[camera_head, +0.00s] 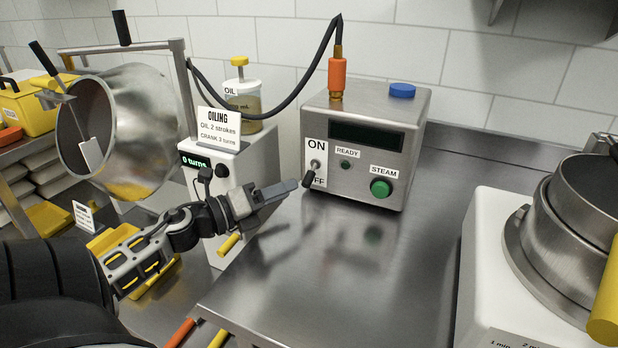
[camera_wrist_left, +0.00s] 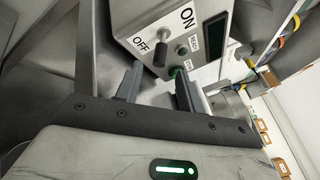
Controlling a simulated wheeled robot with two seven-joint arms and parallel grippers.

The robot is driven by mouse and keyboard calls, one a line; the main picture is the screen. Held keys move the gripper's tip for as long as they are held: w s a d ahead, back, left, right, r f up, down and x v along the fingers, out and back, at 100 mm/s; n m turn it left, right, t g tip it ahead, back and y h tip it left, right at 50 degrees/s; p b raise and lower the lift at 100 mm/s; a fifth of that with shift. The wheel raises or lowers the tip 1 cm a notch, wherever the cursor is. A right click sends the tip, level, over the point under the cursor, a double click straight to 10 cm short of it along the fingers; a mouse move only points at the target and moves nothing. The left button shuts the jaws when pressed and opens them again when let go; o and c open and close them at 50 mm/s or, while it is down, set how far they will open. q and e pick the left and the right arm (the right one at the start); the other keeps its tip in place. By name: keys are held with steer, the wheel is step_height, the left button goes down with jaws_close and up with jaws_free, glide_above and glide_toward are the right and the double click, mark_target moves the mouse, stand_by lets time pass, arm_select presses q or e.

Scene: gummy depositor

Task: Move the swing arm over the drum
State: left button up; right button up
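The drum (camera_head: 122,125) is a shiny metal bowl tilted on its side at the left of the head view. A grey metal bar with a black handle (camera_head: 122,27), which looks like the swing arm, runs across above the drum from an upright post (camera_head: 186,85). My left gripper (camera_head: 290,187) is right of the drum, in front of the steam box's ON/OFF switch (camera_head: 311,173). In the left wrist view its two fingers (camera_wrist_left: 158,88) are apart with nothing between them, and the black switch lever (camera_wrist_left: 160,56) is just beyond. Contact cannot be told. My right gripper is out of view.
The metal steam box (camera_head: 366,145) with a green STEAM button stands at the back. An oil bottle (camera_head: 243,95) and the OILING sign (camera_head: 216,128) stand on the white drum unit, whose display reads 0 turns. A round metal pot (camera_head: 575,230) is at right. The middle counter is clear.

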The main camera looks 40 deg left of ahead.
mark_target(309, 185)
arm_select(q)
steer(key=x, duration=0.6)
steer(key=shift+w+d+p, duration=0.1)
steer(key=shift+w+p, duration=0.25)
steer(key=shift+w, duration=0.05)
jaws_close()
